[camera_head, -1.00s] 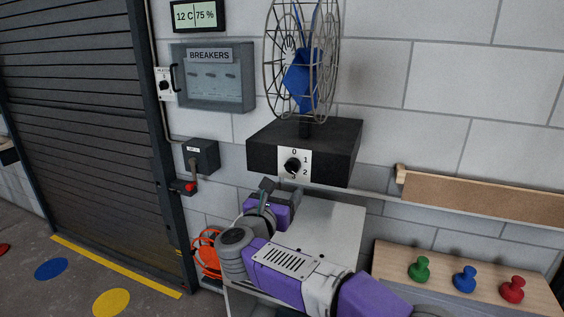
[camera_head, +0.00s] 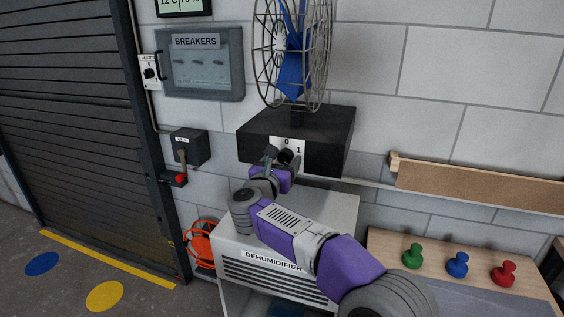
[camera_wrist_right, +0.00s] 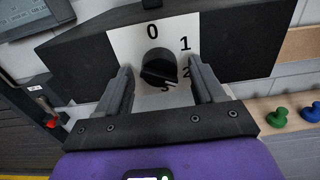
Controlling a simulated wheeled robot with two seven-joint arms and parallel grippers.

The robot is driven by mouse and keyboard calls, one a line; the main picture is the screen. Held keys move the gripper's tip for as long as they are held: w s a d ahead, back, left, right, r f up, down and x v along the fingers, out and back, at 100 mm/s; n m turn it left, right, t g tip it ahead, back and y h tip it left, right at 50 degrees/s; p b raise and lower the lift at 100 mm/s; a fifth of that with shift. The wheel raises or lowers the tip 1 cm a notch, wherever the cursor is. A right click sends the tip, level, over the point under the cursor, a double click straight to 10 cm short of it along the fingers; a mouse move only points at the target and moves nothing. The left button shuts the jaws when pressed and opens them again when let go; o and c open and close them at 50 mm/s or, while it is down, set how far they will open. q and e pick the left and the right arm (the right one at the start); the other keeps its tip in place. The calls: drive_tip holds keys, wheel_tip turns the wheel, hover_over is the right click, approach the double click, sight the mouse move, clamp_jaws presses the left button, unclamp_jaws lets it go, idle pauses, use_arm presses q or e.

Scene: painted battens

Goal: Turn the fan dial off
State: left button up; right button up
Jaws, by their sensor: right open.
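The fan dial (camera_wrist_right: 158,68) is a round black knob on a white plate marked 0, 1, 2 and 3. In the right wrist view its pointer mark is turned to the lower right, between 2 and 3. In the head view the dial (camera_head: 285,156) is partly hidden by my right gripper (camera_head: 279,158). The dial sits on the front of the fan's black base (camera_head: 327,147). In the right wrist view my right gripper (camera_wrist_right: 163,82) is open, with a finger on each side of the dial and gaps between. My left gripper is not in view.
The caged fan (camera_head: 294,55) stands on the base. A dehumidifier (camera_head: 335,215) is below it. A breaker box (camera_head: 203,65) and a lever switch (camera_head: 188,150) are on the wall to the left. Colored pegs (camera_head: 457,265) stand on a board at right.

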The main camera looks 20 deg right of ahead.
drive_tip(key=c, duration=1)
drive_tip(key=shift+c, duration=0.2)
